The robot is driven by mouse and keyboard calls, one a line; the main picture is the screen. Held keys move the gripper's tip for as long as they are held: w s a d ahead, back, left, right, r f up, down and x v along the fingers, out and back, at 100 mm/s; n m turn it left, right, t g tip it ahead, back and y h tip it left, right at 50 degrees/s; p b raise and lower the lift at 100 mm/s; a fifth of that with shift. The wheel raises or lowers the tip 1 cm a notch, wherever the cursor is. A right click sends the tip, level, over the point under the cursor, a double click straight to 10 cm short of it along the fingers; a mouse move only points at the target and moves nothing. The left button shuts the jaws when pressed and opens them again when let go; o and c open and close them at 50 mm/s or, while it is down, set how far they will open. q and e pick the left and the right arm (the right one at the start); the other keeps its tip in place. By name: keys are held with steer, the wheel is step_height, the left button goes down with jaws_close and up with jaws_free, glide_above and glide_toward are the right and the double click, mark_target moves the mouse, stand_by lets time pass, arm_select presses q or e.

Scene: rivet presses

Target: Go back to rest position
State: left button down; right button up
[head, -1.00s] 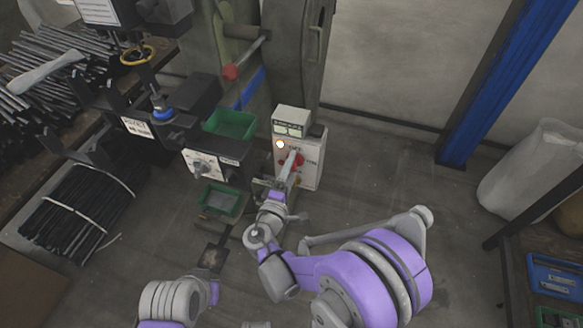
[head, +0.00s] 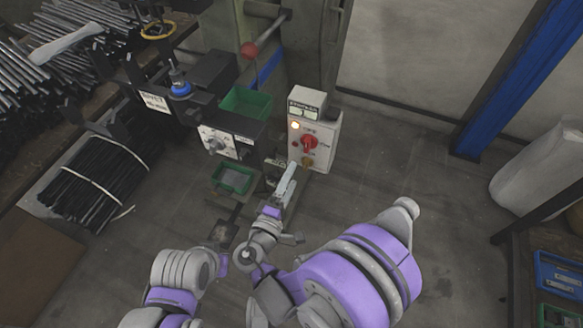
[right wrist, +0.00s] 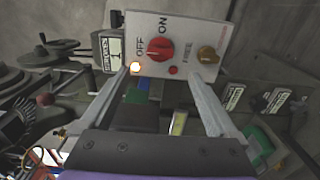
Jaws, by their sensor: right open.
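My right gripper (head: 289,178) is in front of and below the control box (head: 324,128) in the head view. In the right wrist view its two fingers (right wrist: 160,82) are spread apart with nothing between the tips. Beyond them is the box with its red rotary knob (right wrist: 159,49), OFF and ON labels and a lit lamp (right wrist: 135,67). The red knob (head: 309,142) is uncovered in the head view, and the gripper looks apart from it. Links of my left arm show at the lower left of the head view; its fingers do not show.
The press (head: 192,92) stands left of the box with a green bin (head: 246,102) on it and a lower green tray (head: 233,180). Bundles of black rods (head: 95,178) lie at left. A blue post (head: 505,85) stands at right. Floor right of the box is clear.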

steer(key=shift+d, duration=0.1)
steer(key=s+d+f+m+g, duration=0.1)
steer(key=s+d+m+g, duration=0.2)
steer(key=d, duration=0.6)
steer(key=s+d+f+m+g, duration=0.1)
steer(key=d+m+g, duration=0.4)
steer(key=d, duration=0.4)
steer(key=s+d+m+g+y, duration=0.3)
steer(key=s+m+g+y, duration=0.3)
steer(key=s, duration=1)
arm_select(q)
step_height(320, 180, up, 22)
steer(key=w+t+p, duration=0.1)
steer(key=p, duration=1.8)
steer(key=shift+w+r+p, duration=0.2)
steer(key=shift+w+p, duration=0.1)
steer(key=shift+w, duration=0.1)
arm_select(e)
step_height(320, 180, up, 22)
steer(key=w+t, duration=0.1)
steer(key=t, duration=0.1)
steer(key=shift+w+r+m, duration=0.25)
steer(key=shift+m, duration=0.05)
arm_select(q)
steer(key=shift+s, duration=0.1)
arm_select(e)
steer(key=shift+s, duration=0.1)
